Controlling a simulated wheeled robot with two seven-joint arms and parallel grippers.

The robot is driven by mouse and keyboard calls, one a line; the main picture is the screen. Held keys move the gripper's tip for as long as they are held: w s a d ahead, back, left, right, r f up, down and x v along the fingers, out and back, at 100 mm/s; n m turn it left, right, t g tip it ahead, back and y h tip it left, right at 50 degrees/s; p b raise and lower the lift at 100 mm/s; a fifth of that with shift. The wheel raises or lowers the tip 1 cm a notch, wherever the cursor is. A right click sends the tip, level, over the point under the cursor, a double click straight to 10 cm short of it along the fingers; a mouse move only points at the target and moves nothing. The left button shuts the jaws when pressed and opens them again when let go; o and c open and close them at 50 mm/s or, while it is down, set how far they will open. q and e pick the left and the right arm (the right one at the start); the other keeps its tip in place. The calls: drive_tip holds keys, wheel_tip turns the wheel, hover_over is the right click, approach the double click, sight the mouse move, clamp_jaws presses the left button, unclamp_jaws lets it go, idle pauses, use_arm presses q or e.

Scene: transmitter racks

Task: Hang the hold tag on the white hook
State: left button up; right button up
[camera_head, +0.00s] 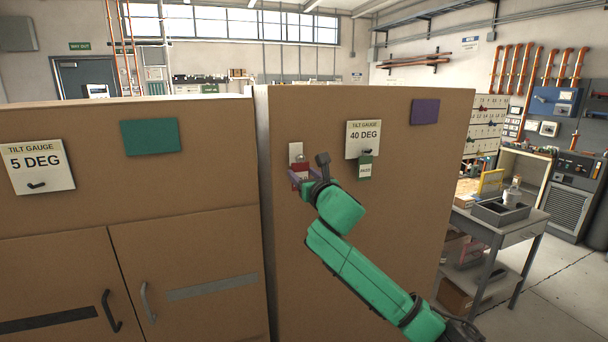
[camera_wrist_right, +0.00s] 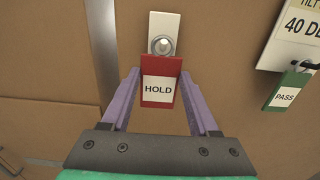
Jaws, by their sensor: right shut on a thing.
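The red hold tag (camera_wrist_right: 157,88), with a white HOLD label, is between the two purple fingers of my right gripper (camera_wrist_right: 161,92) in the wrist view. In the head view the tag (camera_head: 299,171) shows small and partly covered by the gripper (camera_head: 303,178). The right gripper is shut on the tag. The white hook (camera_wrist_right: 162,43) is on a white plate on the brown cabinet front, just above the tag. The tag's top edge lies just below the hook in the picture; I cannot tell whether they touch. My left gripper is not in view.
A green PASS tag (camera_head: 365,167) hangs under the 40 DEG tilt gauge sign (camera_head: 363,139), right of the hook. A purple panel (camera_head: 425,111) is further right. Another brown cabinet (camera_head: 222,150) with handles stands at left. A grey workbench (camera_head: 500,222) stands at right.

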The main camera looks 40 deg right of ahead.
drive_tip(key=shift+w+f, duration=0.15)
drive_tip(key=shift+w, duration=0.05)
drive_tip(key=shift+w+d+f+p, duration=0.1)
drive_tip(key=shift+w+d+p, duration=0.15)
drive_tip(key=shift+w+p, duration=0.2)
drive_tip(key=shift+p, duration=0.3)
drive_tip(key=o, duration=1.4)
